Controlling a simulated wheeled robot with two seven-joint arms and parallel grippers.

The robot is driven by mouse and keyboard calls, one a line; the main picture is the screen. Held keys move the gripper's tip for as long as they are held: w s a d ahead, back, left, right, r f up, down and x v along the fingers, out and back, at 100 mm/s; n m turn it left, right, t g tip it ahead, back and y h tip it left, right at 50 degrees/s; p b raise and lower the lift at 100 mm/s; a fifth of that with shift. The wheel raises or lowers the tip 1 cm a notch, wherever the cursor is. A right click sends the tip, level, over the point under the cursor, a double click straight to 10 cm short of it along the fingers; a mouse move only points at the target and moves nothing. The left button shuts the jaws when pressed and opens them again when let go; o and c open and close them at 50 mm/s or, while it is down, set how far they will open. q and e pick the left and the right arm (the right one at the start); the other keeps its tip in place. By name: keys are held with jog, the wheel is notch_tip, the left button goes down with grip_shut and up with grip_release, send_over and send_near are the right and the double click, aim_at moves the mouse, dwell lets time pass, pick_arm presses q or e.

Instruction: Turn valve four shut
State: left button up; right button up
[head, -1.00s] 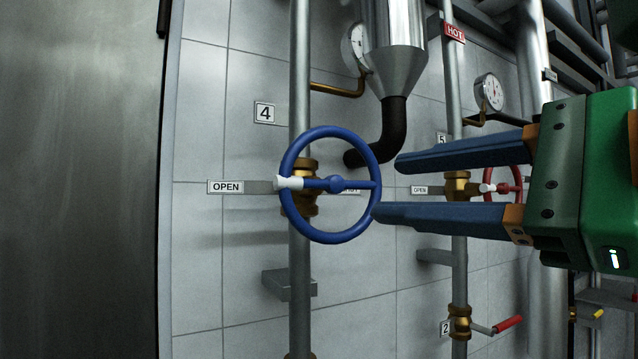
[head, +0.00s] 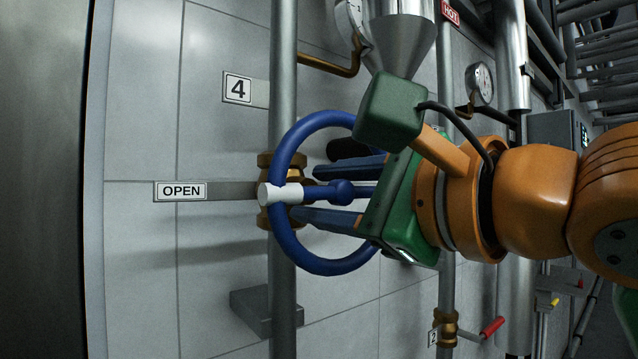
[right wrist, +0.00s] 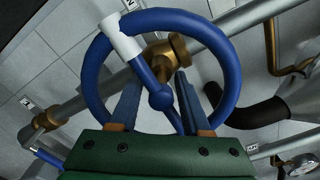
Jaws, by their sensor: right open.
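Valve four is a blue handwheel (head: 313,266) on a vertical pipe with a brass body (head: 277,217). Its white-marked spoke end (head: 267,194) lies to the left, in line with the OPEN plate (head: 181,191). The number 4 plate (head: 238,88) is above left. My right gripper (head: 307,193) is open, with its blue fingers inside the wheel's outline, one above and one below the spoke bar. In the right wrist view the fingers lie either side of the hub knob (right wrist: 161,97); I cannot tell whether they touch. My green palm hides part of the rim. My left gripper is out of view.
A dark elbow pipe (right wrist: 250,113) is close behind the wheel's right side. A grey bracket (head: 262,309) juts out below the wheel. A gauge (head: 481,84) and a red-handled valve (head: 492,327) are to the right.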

grip_shut()
jog(key=shift+d, duration=0.2)
dwell(1.1)
